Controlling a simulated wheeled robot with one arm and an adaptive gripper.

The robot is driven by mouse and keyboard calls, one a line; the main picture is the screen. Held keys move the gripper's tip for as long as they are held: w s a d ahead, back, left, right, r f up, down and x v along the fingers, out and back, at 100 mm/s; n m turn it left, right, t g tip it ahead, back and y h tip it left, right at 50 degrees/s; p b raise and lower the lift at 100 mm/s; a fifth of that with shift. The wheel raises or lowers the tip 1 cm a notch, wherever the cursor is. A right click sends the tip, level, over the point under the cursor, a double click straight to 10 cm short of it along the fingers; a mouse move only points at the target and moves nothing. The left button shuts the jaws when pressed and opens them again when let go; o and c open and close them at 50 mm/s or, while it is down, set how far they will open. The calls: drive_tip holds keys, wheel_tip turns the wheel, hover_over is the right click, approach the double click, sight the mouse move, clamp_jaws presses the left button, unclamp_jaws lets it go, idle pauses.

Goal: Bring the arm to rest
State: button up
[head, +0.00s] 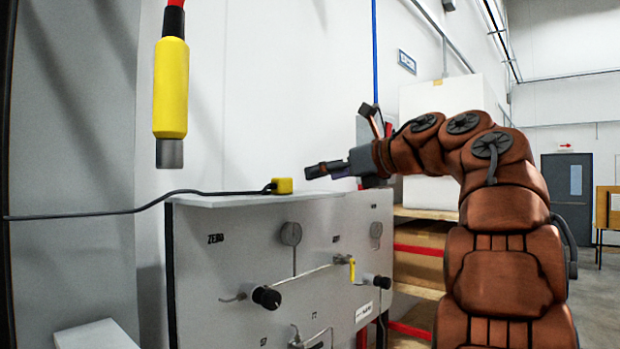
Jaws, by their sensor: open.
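My gripper (325,171) is at the end of my brown padded arm, pointing left. It is above the right part of the analyser's top and to the right of a small yellow block. The jaws are open and I see nothing between them. They show nearly edge-on, so the gap is hard to make out. The arm is raised and bent, coming up from the lower right.
A grey analyser panel (240,264) with knobs, gauges and a yellow-handled valve stands below. The yellow block (282,186) with a black cable lies on its top. A yellow connector (171,88) hangs at upper left. Shelves with boxes (419,262) stand behind my arm.

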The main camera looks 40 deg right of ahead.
drive_tip(key=shift+s+r, duration=0.1)
drive_tip(key=shift+s, duration=0.4)
